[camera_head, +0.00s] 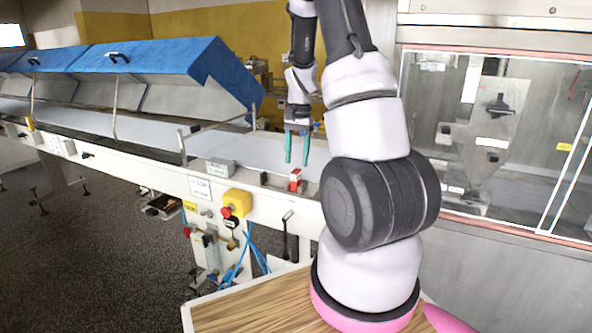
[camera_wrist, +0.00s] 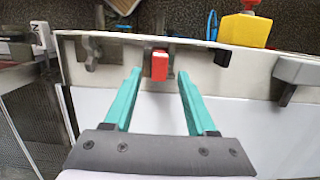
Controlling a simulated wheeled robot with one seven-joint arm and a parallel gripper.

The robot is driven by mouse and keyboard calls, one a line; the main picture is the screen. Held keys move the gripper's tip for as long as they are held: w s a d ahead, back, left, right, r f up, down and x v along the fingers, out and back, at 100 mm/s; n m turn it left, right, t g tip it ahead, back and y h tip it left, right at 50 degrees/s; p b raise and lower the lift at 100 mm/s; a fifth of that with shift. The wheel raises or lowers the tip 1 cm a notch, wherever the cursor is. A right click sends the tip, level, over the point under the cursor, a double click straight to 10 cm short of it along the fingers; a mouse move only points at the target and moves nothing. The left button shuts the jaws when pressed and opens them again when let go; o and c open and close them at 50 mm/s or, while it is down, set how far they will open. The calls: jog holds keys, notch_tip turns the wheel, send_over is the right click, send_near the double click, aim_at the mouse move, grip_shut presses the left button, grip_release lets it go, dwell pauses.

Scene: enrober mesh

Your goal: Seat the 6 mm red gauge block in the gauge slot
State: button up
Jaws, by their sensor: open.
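A small red block (camera_head: 295,174), with a paler top edge, stands at the near edge of the conveyor in the head view. It also shows in the wrist view (camera_wrist: 159,65), centred between my fingers and a little beyond their tips. My gripper (camera_head: 297,148) has two teal fingers, spread apart and empty, pointing down above and behind the red block. In the wrist view my gripper (camera_wrist: 158,72) has clear gaps on both sides of the block. I cannot clearly make out the gauge slot; a dark bracket (camera_wrist: 222,57) sits to the right of the block there.
A grey box (camera_head: 220,168) sits on the conveyor edge, left of the block. A yellow switch box (camera_head: 237,202) with a red button hangs below. A metal bracket (camera_wrist: 92,50) stands left of the block in the wrist view. The pale belt (camera_head: 150,132) is clear.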

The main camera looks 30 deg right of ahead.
jog(key=s+a+r+n+t, duration=0.15)
jog(key=s+a+r, duration=0.25)
jog(key=r, duration=0.6)
jog(key=s+a+r+n+t, duration=0.1)
jog(key=s+a+r+t, duration=0.2)
jog(key=r, duration=0.7)
jog(key=s+a+r+n+t, duration=0.2)
jog(key=s+a+r, duration=0.1)
jog(key=s, duration=0.3)
jog(key=s+a+r+n+t, duration=0.1)
jog(key=s+a+r+t, duration=0.1)
jog(key=s, duration=0.5)
jog(key=shift+a+r+n+y, duration=0.35)
jog(key=shift+a+r, duration=0.25)
jog(key=shift+a, duration=0.4)
jog(key=shift+d, duration=0.1)
